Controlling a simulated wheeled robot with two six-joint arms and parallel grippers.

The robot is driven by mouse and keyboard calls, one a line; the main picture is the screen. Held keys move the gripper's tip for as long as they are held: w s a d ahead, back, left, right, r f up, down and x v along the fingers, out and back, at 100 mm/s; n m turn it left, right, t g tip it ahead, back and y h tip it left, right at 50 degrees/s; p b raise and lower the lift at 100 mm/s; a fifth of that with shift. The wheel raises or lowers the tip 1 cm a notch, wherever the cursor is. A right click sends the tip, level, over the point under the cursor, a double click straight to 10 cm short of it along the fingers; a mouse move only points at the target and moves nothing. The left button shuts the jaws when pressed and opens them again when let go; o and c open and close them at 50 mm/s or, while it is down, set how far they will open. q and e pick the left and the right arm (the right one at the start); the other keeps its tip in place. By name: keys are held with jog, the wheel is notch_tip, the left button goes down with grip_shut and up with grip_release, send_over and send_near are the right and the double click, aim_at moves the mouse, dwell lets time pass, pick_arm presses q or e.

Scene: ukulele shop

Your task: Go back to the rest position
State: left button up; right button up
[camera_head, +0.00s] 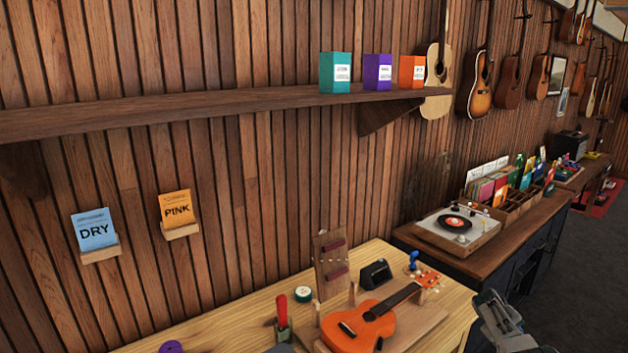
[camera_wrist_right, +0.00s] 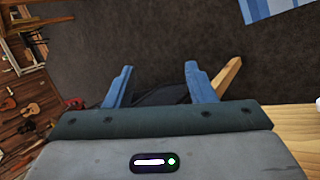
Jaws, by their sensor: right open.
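My right gripper shows in the right wrist view (camera_wrist_right: 157,84) with its two blue fingers well apart and nothing held between them. Dark floor (camera_wrist_right: 150,40) lies beyond the fingertips. In the head view, a grey part of my right arm (camera_head: 497,318) is at the bottom right, beside the right end of the wooden workbench (camera_head: 450,325). An orange ukulele (camera_head: 372,318) lies on a wooden cradle on that bench, apart from my arm. My left gripper is in neither view.
A light wooden bench edge (camera_wrist_right: 295,125) is close on the right in the wrist view. On the bench stand a red-handled tool (camera_head: 282,312), a small dark device (camera_head: 376,274) and a round tin (camera_head: 303,293). A record player (camera_head: 458,228) sits on the counter behind. Open floor lies right.

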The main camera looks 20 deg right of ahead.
jog(key=s+f+n+t, duration=0.1)
jog(key=s+f, duration=0.9)
jog(key=f, duration=0.3)
jog(key=s+a+f+n+t, duration=0.1)
jog(key=s+f, duration=0.4)
jog(key=s, duration=0.6)
jog(key=s+a+f+n+t, duration=0.1)
jog(key=s+f, duration=0.4)
jog(key=s, duration=0.7)
jog(key=s+a+f+n+t, duration=0.1)
jog(key=s+a+f, duration=0.1)
jog(key=s+f, duration=0.65)
jog(key=s+a+f+m+y, duration=0.1)
jog(key=s+a+f+y, duration=0.2)
jog(key=a, duration=1.2)
jog(key=s+a+f+m+g+y, duration=0.15)
jog(key=a+f, duration=0.35)
jog(key=a, duration=0.9)
jog(key=s+a+f+t+y, duration=0.1)
jog(key=s+a+f+y, duration=0.3)
jog(key=a, duration=1.1)
notch_tip(320, 180, down, 9)
jog(key=d+h+b, duration=0.1)
jog(key=h+b, duration=0.1)
jog(key=b, duration=0.7)
jog(key=shift+w+f+b, duration=0.2)
jog(key=shift+w+b, duration=0.15)
jog(key=shift+w, duration=0.1)
